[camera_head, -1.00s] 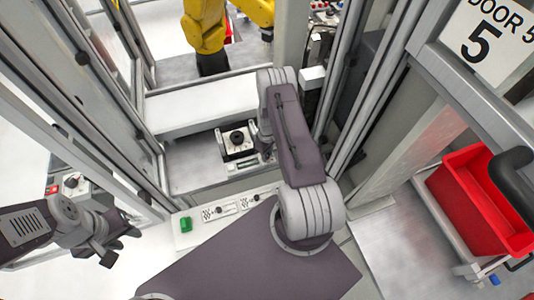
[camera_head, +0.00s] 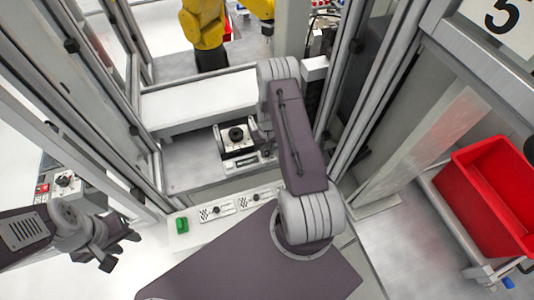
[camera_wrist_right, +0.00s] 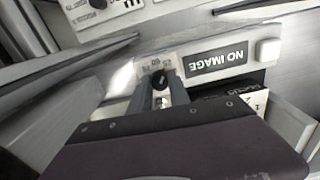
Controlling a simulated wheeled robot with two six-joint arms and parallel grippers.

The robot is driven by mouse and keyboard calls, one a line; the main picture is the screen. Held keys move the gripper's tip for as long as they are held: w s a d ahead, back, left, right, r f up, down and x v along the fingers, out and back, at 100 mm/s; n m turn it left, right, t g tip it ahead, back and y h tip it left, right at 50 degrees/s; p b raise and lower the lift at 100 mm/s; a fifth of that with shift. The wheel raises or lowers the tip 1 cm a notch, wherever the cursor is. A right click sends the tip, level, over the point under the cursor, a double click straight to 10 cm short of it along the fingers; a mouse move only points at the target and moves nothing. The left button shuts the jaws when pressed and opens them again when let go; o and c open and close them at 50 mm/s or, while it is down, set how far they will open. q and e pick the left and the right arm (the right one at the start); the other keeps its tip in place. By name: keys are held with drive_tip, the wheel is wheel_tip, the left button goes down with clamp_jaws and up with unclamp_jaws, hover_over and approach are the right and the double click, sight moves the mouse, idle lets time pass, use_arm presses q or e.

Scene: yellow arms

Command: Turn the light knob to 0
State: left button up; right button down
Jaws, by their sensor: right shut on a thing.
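The light knob (camera_wrist_right: 161,79) is a small dark knob on a pale panel with printed marks around it. It shows in the right wrist view between the fingertips of my right gripper (camera_wrist_right: 168,84), which is shut on it. In the head view my right forearm and wrist hide most of this gripper and the knob. My left gripper (camera_head: 118,245) is open and empty at the lower left in the head view, away from the panels.
A "NO IMAGE" display (camera_wrist_right: 217,60) lies beside the knob. A black round part (camera_head: 236,135) stands on a device just behind. A front panel with a green button (camera_head: 182,225) and small knobs lies nearer. Metal posts flank the opening. A red bin (camera_head: 480,195) stands right.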

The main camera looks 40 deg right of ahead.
drive_tip(key=m, duration=0.1)
drive_tip(key=m+b, duration=0.1)
drive_tip(key=m, duration=0.1)
drive_tip(key=m+b, duration=0.1)
drive_tip(key=shift+w+d+m, duration=0.1)
drive_tip(key=shift+w+m, duration=0.15)
drive_tip(key=shift+m, duration=0.05)
drive_tip(key=shift+r+m+b, duration=0.15)
drive_tip(key=shift+m+b, duration=0.65)
drive_tip(key=shift+m, duration=1.2)
drive_tip(key=c, duration=1.2)
unclamp_jaws()
drive_tip(key=shift+c, duration=0.2)
drive_tip(key=shift+s, duration=0.15)
drive_tip(key=shift+r, duration=0.1)
